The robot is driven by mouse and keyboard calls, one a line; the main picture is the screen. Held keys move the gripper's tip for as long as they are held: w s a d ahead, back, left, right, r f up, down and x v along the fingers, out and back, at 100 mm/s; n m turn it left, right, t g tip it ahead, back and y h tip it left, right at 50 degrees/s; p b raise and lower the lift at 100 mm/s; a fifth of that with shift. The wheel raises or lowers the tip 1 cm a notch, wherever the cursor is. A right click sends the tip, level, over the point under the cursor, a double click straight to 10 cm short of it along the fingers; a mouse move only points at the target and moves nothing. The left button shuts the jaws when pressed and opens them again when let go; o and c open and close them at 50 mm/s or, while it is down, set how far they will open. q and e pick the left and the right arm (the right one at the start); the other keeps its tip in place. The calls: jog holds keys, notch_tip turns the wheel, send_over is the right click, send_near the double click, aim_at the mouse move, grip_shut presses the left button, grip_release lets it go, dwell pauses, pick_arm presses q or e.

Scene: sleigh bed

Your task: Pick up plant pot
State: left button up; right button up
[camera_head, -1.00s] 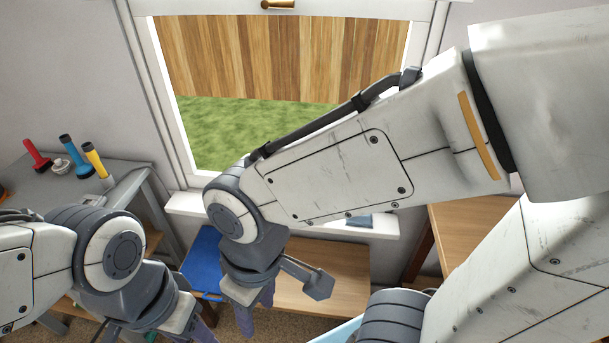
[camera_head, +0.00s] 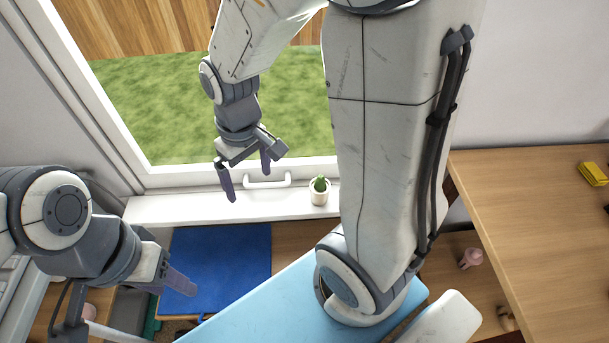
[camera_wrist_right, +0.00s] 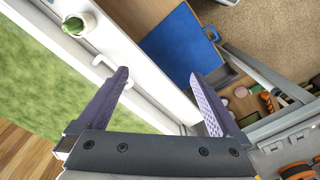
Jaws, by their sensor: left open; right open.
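The plant pot (camera_head: 319,195) is a small pale pot with a green cactus, upright on the white windowsill (camera_head: 180,208). It also shows at the top left of the right wrist view (camera_wrist_right: 80,24). My right gripper (camera_head: 248,182) is open and empty, left of the pot and apart from it, in front of the window. Its two purple fingers (camera_wrist_right: 160,76) are spread in the right wrist view, with the pot outside them, beyond the left finger. My left gripper (camera_head: 174,281) is low at the left, away from the pot; its finger gap is hard to see.
A white window handle (camera_head: 267,183) stands beside the pot. Below the sill lies a blue flat panel (camera_head: 222,268). A wooden desk (camera_head: 545,215) with a yellow object (camera_head: 594,173) is at the right. A pink object (camera_head: 470,258) sits lower. My arm fills the space right of the pot.

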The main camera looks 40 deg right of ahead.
aim_at(323, 178)
jog(key=d+f+m+b, duration=0.1)
jog(key=d+f, duration=0.3)
jog(key=d, duration=0.2)
jog(key=w+d+f+m+b, duration=0.1)
jog(key=d+f+m+b, duration=0.1)
jog(key=d+f, duration=0.3)
jog(key=w+d+f+m+b, duration=0.1)
jog(key=d+f+m, duration=0.1)
jog(key=d+f, duration=0.3)
jog(key=shift+w+d+f+b, duration=0.1)
jog(key=shift+w+d+b, duration=0.1)
jog(key=shift+d, duration=0.8)
jog(key=shift+w+d+f+b, duration=0.1)
jog(key=shift+d+b, duration=0.1)
jog(key=shift+d, duration=0.8)
jog(key=f, duration=0.1)
jog(key=d+f, duration=0.1)
jog(key=f, duration=0.1)
jog(key=f+b, duration=0.1)
jog(key=f, duration=0.1)
jog(key=shift+s+d+f, duration=0.15)
jog(key=shift+s+f, duration=0.1)
jog(key=shift+s, duration=0.05)
jog(key=f, duration=0.5)
jog(key=shift+w+a+f+b, duration=0.2)
jog(key=shift+w+f+b, duration=0.05)
jog(key=shift+f+b, duration=0.05)
pick_arm(q)
notch_tip(323, 178, down, 8)
jog(key=shift+s, duration=0.1)
